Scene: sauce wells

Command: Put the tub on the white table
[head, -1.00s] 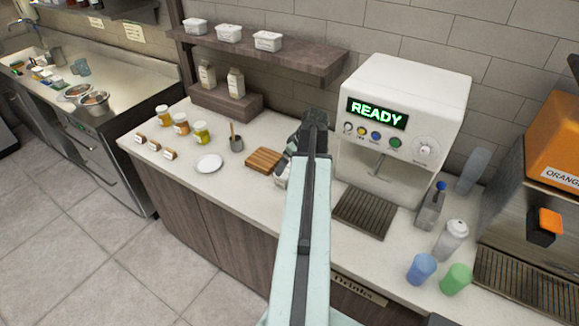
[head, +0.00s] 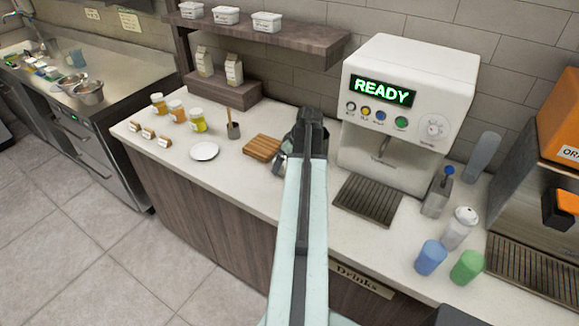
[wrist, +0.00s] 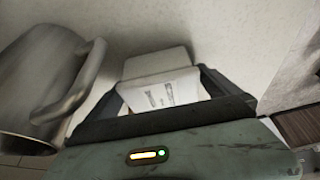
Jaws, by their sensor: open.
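In the wrist view a white container (wrist: 165,93) with grey printed marks, apparently a tub, stands between the fingers of my gripper (wrist: 162,80). The jaws are open around it; I cannot tell whether they touch it. In the head view my gripper (head: 304,135) is over the counter, between the wooden board and the white machine, and my arm hides the container. Three white tubs with labels (head: 226,16) stand on the wall shelf. The white-topped counter (head: 255,190) runs below; I see no separate white table.
A metal jug (wrist: 40,85) stands close left of my gripper; its handle is near the left finger. A wooden board (head: 264,147) lies to the left, the READY machine (head: 405,110) to the right. The counter front left of my arm is clear.

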